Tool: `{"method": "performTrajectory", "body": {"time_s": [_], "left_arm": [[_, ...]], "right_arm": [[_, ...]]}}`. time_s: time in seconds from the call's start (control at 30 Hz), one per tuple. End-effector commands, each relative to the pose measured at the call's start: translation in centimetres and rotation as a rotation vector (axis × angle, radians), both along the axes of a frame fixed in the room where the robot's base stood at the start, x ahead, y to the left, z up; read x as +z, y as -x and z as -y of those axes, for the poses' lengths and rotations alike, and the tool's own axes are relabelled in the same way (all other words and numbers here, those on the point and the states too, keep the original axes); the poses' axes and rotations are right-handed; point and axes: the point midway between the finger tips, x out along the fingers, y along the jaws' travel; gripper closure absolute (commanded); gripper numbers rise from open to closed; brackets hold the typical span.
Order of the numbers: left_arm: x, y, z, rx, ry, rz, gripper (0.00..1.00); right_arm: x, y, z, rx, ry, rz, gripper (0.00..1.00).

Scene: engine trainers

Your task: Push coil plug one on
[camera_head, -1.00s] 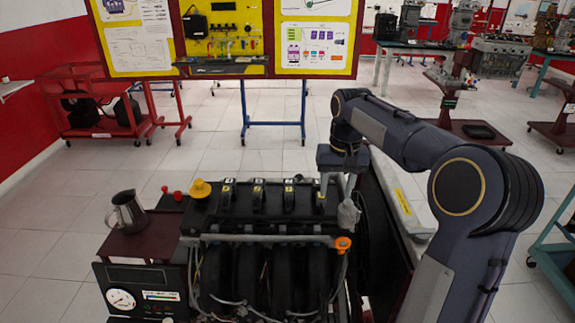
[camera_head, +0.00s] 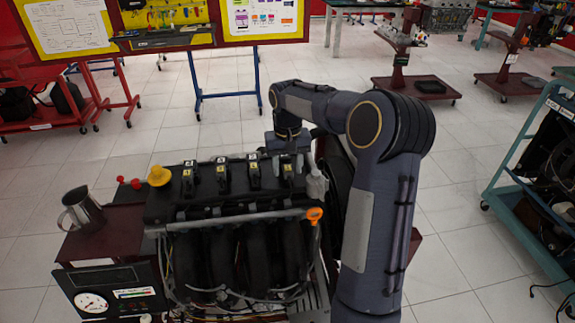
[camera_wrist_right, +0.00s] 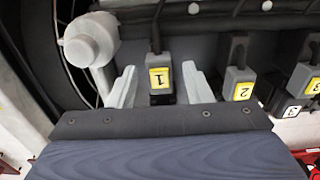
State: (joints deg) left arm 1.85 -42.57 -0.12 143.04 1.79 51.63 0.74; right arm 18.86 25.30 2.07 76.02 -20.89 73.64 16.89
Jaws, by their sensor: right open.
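Coil plug one (camera_wrist_right: 160,78) is a dark and grey plug with a yellow label marked 1, at the centre of the right wrist view. It appears to be the rightmost plug (camera_head: 287,170) in the row on the engine (camera_head: 235,235) in the head view. My right gripper (camera_wrist_right: 160,85) is open, with one pale finger on each side of plug one and visible gaps between. In the head view its housing (camera_head: 290,143) is just behind that plug; its fingertips are hidden there. How deep the plug sits cannot be told. My left gripper is not in view.
Plug two (camera_wrist_right: 240,82) stands right of the right finger, with further plugs beyond. A grey cap (camera_wrist_right: 90,40) is close to the left finger. A metal jug (camera_head: 82,210) and yellow cap (camera_head: 158,176) are at the engine's left. Floor is free beyond the engine.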

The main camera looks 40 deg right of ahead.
Motion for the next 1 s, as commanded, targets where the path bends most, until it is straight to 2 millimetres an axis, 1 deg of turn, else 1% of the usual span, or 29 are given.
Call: {"method": "performTrajectory", "body": {"time_s": [0.17, 0.5, 0.67, 0.73, 0.9, 1.0], "left_arm": [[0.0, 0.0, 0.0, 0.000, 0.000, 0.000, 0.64], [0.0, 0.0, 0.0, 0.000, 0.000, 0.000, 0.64], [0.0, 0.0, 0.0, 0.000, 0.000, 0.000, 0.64], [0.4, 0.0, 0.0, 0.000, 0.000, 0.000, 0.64], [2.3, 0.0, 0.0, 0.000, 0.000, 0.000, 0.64], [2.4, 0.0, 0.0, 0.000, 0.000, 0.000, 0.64]], "right_arm": [[0.0, 0.0, 0.0, 0.000, 0.000, 0.000, 0.55], [0.0, 0.0, 0.0, 0.000, 0.000, 0.000, 0.99], [0.0, 0.0, 0.0, 0.000, 0.000, 0.000, 1.00], [0.2, -0.2, 0.1, 0.000, 0.000, -0.001, 1.00], [0.5, -2.0, 1.1, 0.000, 0.000, -0.001, 1.00], [0.2, -2.5, 1.4, 0.000, 0.001, 0.000, 1.00]]}}
